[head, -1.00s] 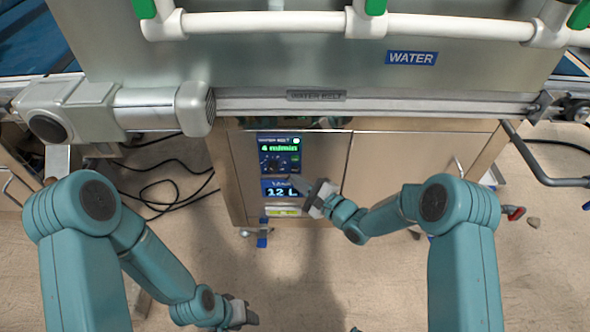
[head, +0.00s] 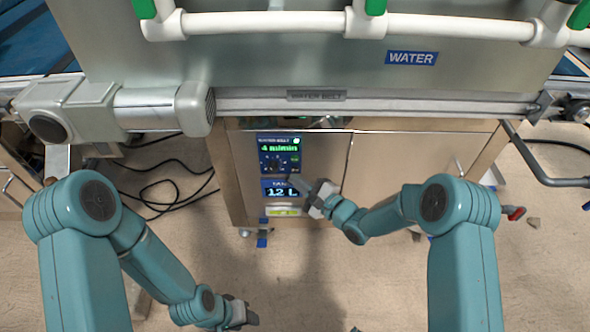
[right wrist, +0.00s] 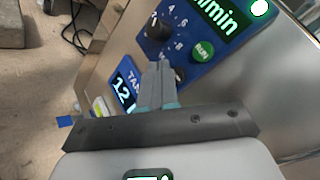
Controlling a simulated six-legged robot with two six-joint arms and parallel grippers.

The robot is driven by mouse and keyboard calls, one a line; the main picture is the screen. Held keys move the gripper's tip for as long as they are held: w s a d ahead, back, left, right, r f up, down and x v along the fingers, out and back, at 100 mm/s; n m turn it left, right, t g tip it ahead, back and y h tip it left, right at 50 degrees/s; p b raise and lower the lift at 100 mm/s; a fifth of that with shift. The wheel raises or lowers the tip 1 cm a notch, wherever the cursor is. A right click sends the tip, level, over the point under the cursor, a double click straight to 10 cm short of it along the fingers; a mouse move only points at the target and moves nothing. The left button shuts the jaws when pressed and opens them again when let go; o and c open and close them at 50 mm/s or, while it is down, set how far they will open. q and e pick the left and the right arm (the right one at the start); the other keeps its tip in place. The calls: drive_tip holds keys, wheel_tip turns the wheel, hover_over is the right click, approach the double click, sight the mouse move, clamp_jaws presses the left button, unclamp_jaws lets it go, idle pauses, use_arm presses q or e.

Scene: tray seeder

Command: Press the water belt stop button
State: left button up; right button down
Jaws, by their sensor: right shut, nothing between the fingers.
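The blue water belt control panel (head: 279,153) is on the cabinet front and reads 4 m/min. In the right wrist view it shows a dark dial (right wrist: 157,27), a green RUN button (right wrist: 203,51) and a dark round part (right wrist: 180,75) below it, partly hidden by my fingers. I cannot read a label on that part. My right gripper (head: 293,180) is shut and empty, its tips at the panel's lower edge; in the right wrist view the fingertips (right wrist: 160,68) lie beside the dark part. Contact cannot be told. My left gripper (head: 243,316) hangs low, away from the panel.
A tank display (head: 281,190) reading 12 L sits below the belt panel. The metal belt rail (head: 400,104) and a pipe frame (head: 450,25) run above. Black cables (head: 165,190) lie on the floor at the left. The floor before the cabinet is mostly clear.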

drive_tip(key=shift+w, duration=0.15)
idle(0.3)
drive_tip(key=shift+w, duration=0.3)
drive_tip(key=shift+w+b, duration=0.35)
drive_tip(key=shift+b, duration=0.15)
idle(0.3)
drive_tip(key=shift+s, duration=0.1)
drive_tip(key=shift+s+p, duration=0.35)
drive_tip(key=shift+s, duration=0.35)
drive_tip(key=s+p, duration=0.1)
drive_tip(key=s, duration=0.4)
drive_tip(key=shift+p, duration=0.3)
